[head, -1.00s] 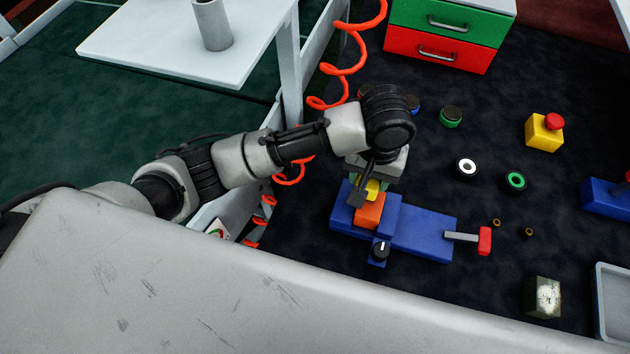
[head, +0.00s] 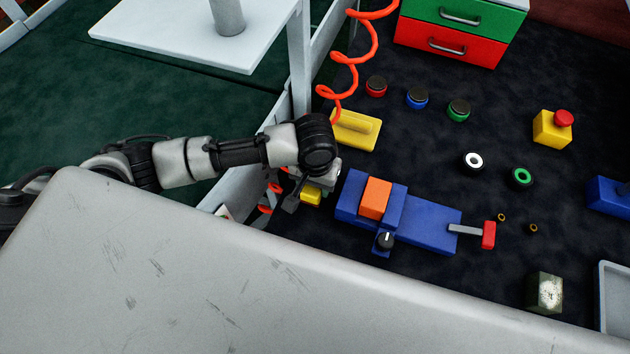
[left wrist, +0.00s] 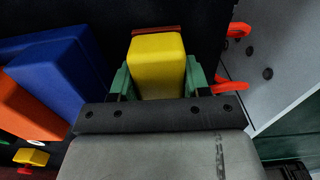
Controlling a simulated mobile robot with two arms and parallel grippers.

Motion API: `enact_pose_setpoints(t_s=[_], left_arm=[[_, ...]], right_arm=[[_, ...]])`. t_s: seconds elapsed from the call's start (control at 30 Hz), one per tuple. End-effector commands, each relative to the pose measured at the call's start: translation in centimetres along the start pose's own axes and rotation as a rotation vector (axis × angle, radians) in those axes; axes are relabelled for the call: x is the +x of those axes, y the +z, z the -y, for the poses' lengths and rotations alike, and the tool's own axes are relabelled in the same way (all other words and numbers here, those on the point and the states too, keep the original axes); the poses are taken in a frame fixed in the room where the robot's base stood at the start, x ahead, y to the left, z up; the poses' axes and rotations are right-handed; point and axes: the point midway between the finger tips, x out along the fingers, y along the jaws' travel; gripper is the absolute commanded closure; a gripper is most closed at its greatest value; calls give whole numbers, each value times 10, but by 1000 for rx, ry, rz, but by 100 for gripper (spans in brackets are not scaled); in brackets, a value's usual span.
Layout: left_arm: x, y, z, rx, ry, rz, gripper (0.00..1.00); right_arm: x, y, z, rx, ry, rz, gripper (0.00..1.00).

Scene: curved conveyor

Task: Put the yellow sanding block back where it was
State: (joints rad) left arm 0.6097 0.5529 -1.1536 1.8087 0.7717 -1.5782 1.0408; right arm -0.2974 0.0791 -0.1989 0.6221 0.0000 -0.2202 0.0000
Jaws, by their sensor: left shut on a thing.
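My left gripper (head: 304,203) is shut on the yellow sanding block (head: 311,195), to the left of the blue vise (head: 430,224). In the left wrist view the yellow block (left wrist: 157,66) sits between the two green fingers (left wrist: 158,84), with a dark red-brown edge at its far end. I cannot tell whether the block touches the mat. My right gripper is not in view.
An orange block (head: 376,198) sits in the vise. A yellow piece with a raised ridge (head: 355,130) lies behind my left gripper. A coiled red hose (head: 343,70) and a grey rail run along the left edge.

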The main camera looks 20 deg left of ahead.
Motion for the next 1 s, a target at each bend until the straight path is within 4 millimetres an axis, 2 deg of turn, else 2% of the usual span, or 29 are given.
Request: enact_pose_setpoints(t_s=[0.37,0.4,0.57,0.87,1.0], left_arm=[[4,0,0,0,0,0,76],[4,0,0,0,0,-1,50],[4,0,0,0,0,-1,28],[2,-1,0,0,0,-2,28],[-14,-1,0,-1,2,-3,28]], right_arm=[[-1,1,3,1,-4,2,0],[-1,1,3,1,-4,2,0],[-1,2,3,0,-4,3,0],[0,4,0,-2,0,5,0],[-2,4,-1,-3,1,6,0]])
